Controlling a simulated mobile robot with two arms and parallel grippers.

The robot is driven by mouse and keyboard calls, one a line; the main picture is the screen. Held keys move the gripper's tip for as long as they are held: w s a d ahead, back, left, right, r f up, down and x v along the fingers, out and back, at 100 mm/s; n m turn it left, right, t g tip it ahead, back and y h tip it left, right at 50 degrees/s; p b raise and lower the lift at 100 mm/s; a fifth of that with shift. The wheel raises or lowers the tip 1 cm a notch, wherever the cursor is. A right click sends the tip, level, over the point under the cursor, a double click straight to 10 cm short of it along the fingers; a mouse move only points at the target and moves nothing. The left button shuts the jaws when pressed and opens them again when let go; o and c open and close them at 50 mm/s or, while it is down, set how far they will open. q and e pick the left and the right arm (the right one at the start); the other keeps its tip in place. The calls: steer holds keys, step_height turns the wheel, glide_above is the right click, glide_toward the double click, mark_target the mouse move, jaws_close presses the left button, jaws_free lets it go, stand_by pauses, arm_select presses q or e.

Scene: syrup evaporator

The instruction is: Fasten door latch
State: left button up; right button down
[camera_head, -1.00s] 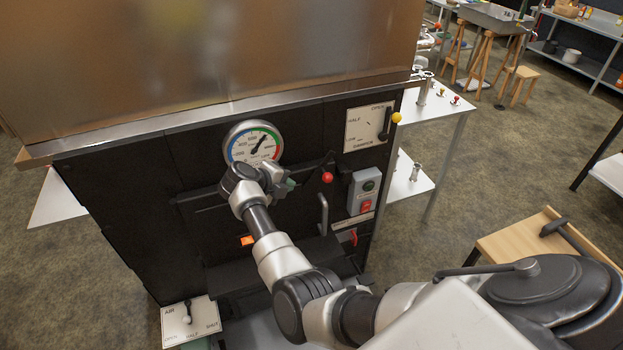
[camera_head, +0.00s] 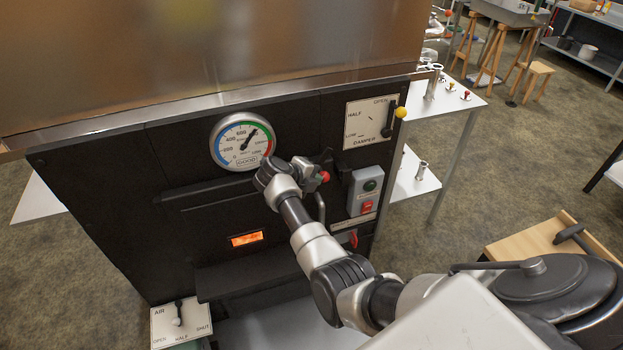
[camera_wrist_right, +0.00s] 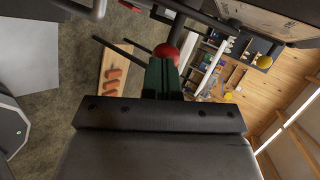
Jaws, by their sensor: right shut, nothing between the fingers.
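The door latch is a dark lever (camera_head: 327,157) with a red knob (camera_head: 325,177) at the right side of the black firebox door (camera_head: 200,225). The lever slants, with its knob at the lower end. My right gripper (camera_head: 313,178) is shut and empty, right beside the knob and covering part of the latch. In the right wrist view the shut dark green fingers (camera_wrist_right: 161,76) reach up to the red knob (camera_wrist_right: 167,50), just beyond their tips. I cannot tell whether they touch it. My left gripper is not in view.
A grey vertical handle (camera_head: 321,207) stands just below the latch. A grey switch box (camera_head: 367,190) is close on the right, with the damper plate (camera_head: 369,124) above. The pressure gauge (camera_head: 241,141) is up left. The orange-lit window (camera_head: 246,239) is lower left.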

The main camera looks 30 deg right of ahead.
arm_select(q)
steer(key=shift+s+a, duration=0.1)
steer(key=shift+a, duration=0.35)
arm_select(e)
steer(key=shift+a+r, duration=0.1)
steer(key=shift+a, duration=0.05)
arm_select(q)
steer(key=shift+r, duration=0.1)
arm_select(e)
steer(key=shift+d+y, duration=0.3)
